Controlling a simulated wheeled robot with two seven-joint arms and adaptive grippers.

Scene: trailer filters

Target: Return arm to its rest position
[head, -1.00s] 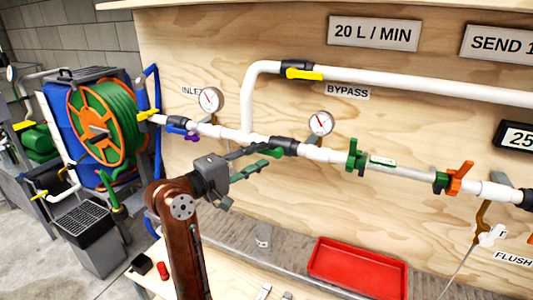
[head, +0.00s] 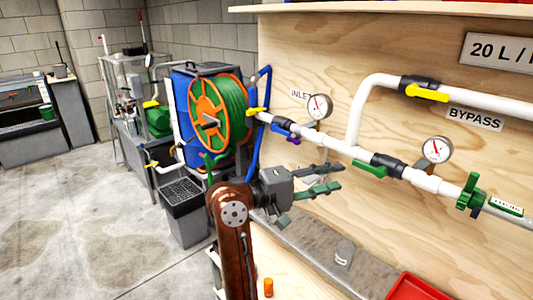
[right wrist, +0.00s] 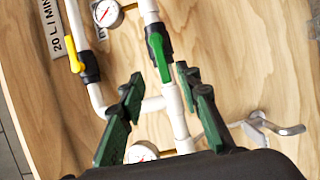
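My right gripper (head: 333,178) is on a brown arm that rises from the bottom of the head view. Its green-tipped fingers are apart with nothing between them. In the head view they appear left of and below the green handle (head: 370,168) on the black pipe valve. In the right wrist view the open fingers (right wrist: 160,84) point at the plywood panel, with that green handle (right wrist: 158,58) beyond them. I cannot tell the exact gap to the pipe. My left gripper is not in view.
White pipes (head: 340,145) with gauges (head: 318,106) and a yellow-handled bypass valve (head: 427,92) run along the plywood panel. A hose reel (head: 207,115) stands left, beside a dark bin (head: 183,205). A red tray (head: 415,288) is lower right. The concrete floor at left is open.

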